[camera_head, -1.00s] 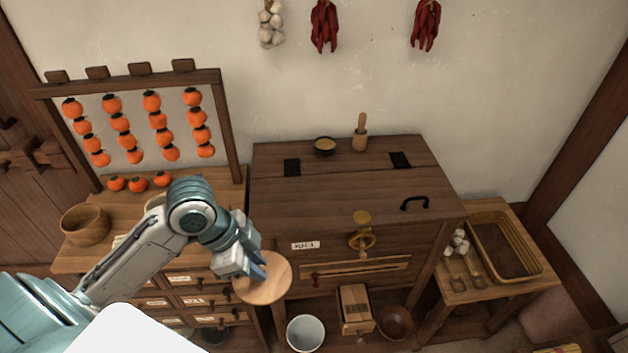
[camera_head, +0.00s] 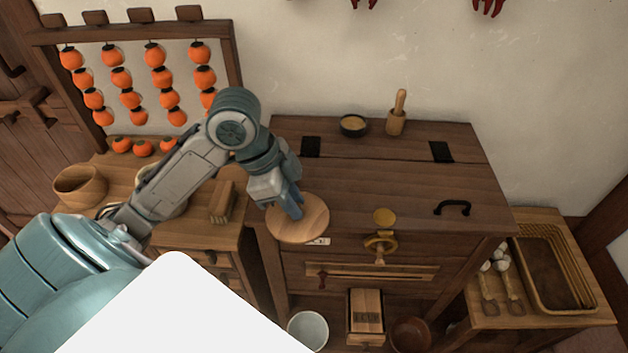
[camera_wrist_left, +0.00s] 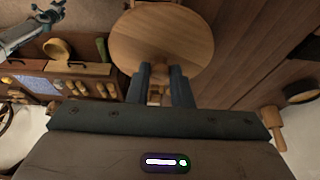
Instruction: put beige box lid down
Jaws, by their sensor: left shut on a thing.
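The lid is a round, light wooden disc (camera_head: 300,220) in the head view. My left gripper (camera_head: 291,208) is shut on it and holds it at the front left edge of the dark wooden chest (camera_head: 400,185). A beige box is not clearly identifiable. My right gripper does not show.
A small dark bowl (camera_head: 354,125) and a wooden pestle-like tool (camera_head: 397,115) stand at the chest's back. A black handle (camera_head: 452,208) lies on its right. The chest top's middle is clear.

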